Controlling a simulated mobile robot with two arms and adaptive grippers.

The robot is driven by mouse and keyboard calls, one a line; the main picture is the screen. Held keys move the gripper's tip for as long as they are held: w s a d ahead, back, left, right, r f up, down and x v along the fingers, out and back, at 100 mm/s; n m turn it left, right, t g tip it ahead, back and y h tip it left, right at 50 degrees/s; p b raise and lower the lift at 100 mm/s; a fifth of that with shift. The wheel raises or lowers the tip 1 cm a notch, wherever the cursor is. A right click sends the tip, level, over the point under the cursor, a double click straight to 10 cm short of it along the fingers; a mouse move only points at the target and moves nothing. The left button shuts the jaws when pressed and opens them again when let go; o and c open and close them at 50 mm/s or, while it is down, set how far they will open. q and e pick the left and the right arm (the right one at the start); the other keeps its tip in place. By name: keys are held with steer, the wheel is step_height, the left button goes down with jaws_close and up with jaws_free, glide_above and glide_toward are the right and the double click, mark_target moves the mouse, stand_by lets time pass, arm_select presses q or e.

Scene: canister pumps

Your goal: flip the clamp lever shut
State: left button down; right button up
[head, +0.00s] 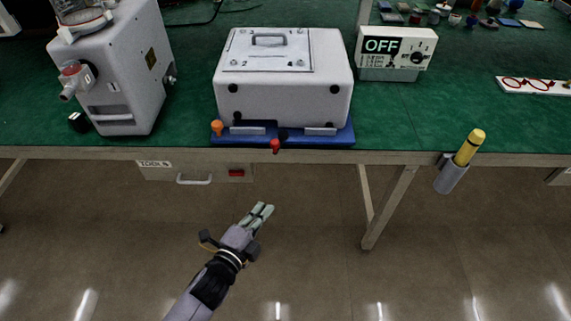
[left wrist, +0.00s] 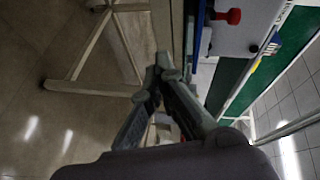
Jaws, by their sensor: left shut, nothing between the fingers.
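A white pump housing (head: 284,75) stands on a blue base (head: 337,140) at the front edge of the green table. A lever with a red knob (head: 275,146) sticks out at the middle of the base's front. A lever with an orange knob (head: 217,127) stands at its left end. I cannot tell which is the clamp lever. My left gripper (head: 263,210) is shut and empty, below and in front of the table edge, apart from both knobs. The left wrist view shows its closed fingertips (left wrist: 162,66) and a red knob (left wrist: 232,15) beyond them. My right gripper is out of view.
A grey-white machine (head: 115,70) with a side spout stands at the left. An OFF box (head: 394,50) stands at the right rear. A yellow-handled tool (head: 469,147) sits in a holder on the table edge. A TOOLS drawer (head: 195,173) hangs under the table.

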mark_target(275, 148)
arm_select(q)
step_height(275, 148, up, 9)
steer(key=s+d+m+t+h, duration=0.1)
steer(key=d+m+h, duration=0.1)
steer(key=d+m, duration=0.1)
steer(key=shift+w, duration=0.1)
steer(key=w+d+p, duration=0.1)
steer(key=w, duration=1)
steer(key=shift+w+d, duration=0.2)
steer(key=shift+d, duration=0.15)
